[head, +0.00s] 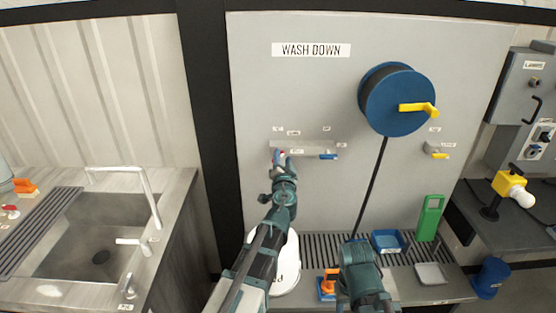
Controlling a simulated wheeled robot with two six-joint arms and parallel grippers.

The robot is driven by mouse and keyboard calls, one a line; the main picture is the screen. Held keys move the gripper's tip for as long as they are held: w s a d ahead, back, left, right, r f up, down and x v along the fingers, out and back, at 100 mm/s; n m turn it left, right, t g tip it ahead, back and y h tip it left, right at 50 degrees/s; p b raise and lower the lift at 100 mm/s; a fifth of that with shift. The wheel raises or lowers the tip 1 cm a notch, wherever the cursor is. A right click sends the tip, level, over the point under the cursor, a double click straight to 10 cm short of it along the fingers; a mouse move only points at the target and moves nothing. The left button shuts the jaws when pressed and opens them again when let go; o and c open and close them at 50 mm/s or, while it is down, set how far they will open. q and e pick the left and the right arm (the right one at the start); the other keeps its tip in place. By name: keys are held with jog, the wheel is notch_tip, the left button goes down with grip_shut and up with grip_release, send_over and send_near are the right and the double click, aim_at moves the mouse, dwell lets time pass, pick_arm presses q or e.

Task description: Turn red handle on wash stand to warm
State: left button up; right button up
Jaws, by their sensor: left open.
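A grey wash stand panel (250,60) headed "WASH DOWN" carries a small fitting (308,147) with labels around it. A small red handle (276,153) shows at the fitting's left end, and a blue handle (328,157) at its right end. My left gripper (283,158) is open at the red handle and partly hides it. I cannot tell whether the fingers touch it. My right arm shows at the bottom centre, but its gripper cannot be made out.
A blue hose reel (392,100) with a yellow crank is at the upper right. A yellow-handled valve (437,154) is below it. A sink (95,235) is at left.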

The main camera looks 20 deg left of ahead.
pick_arm(q)
jog(key=shift+v, duration=2.75)
